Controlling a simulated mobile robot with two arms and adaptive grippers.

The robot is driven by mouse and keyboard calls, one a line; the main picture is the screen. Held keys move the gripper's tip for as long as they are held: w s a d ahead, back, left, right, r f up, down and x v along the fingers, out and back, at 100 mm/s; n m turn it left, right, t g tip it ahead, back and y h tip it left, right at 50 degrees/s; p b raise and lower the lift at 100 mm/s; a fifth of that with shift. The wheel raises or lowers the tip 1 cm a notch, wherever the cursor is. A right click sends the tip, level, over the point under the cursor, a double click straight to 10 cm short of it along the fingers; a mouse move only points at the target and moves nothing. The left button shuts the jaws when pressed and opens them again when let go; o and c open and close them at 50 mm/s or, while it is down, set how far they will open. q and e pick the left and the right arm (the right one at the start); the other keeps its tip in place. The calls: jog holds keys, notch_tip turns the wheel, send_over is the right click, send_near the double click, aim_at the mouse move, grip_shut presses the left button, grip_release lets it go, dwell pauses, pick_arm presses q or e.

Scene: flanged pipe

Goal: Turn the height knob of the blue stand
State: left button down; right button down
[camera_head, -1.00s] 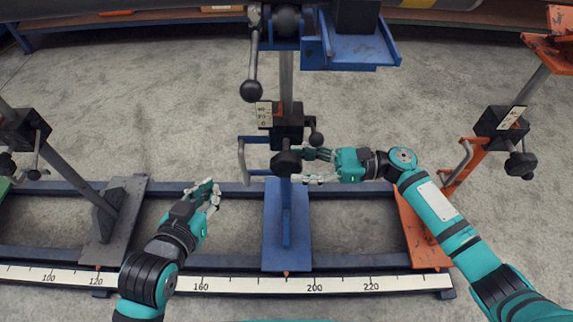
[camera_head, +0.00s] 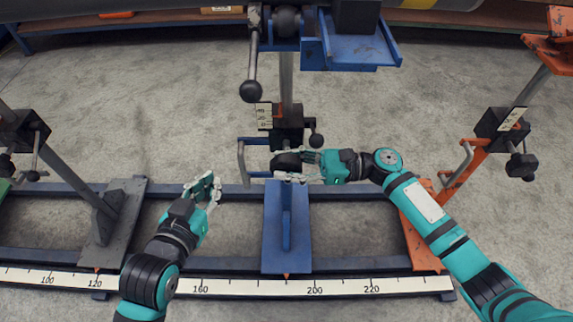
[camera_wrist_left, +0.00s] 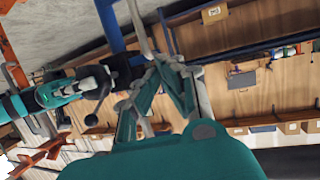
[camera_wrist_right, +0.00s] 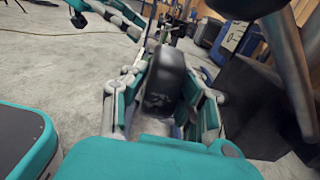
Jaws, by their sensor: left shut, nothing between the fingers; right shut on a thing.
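The blue stand (camera_head: 286,240) rises from the rail in the middle of the head view, with a black clamp block and a small scale plate on its post. Its black height knob (camera_head: 283,161) sits low on the front of the block. My right gripper (camera_head: 293,164) is shut on the knob from the right. In the right wrist view the dark knob (camera_wrist_right: 166,82) stands between the fingers. My left gripper (camera_head: 203,188) is shut and empty, above the rail left of the stand, apart from it. In the left wrist view its fingertips (camera_wrist_left: 163,66) are close together.
A grey stand (camera_head: 115,215) is at the left and an orange stand (camera_head: 425,235) at the right. A lever with a black ball (camera_head: 250,91) hangs above the knob. A white scale strip (camera_head: 345,287) runs along the front rail. Grey floor is open behind.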

jog(key=shift+r+h+p, duration=0.2)
jog(key=shift+h+p, duration=0.1)
jog(key=shift+p, duration=0.7)
pick_arm(q)
jog(key=s+a+f+g+y+p, duration=0.3)
jog(key=s+a+f+g+p, duration=0.2)
jog(key=s+f+g, duration=0.75)
pick_arm(e)
jog(key=shift+r+h, duration=0.25)
jog(key=shift+h, duration=0.45)
jog(key=p, duration=0.1)
jog(key=h+p, duration=0.1)
jog(key=p, duration=0.1)
jog(key=shift+f, duration=0.25)
jog(key=h+p, duration=0.1)
jog(key=p, duration=0.1)
jog(key=shift+f+p, duration=0.1)
jog(key=shift+p, duration=0.2)
jog(key=shift+f, duration=0.1)
pick_arm(q)
jog(key=s+f, duration=0.2)
jog(key=f, duration=0.7)
jog(key=s+f, duration=0.3)
jog(key=f, duration=0.5)
jog(key=shift+a+f+t, duration=0.25)
jog(key=shift+f+t, duration=0.1)
pick_arm(e)
jog(key=c, duration=1)
grip_release()
jog(key=shift+c, duration=0.2)
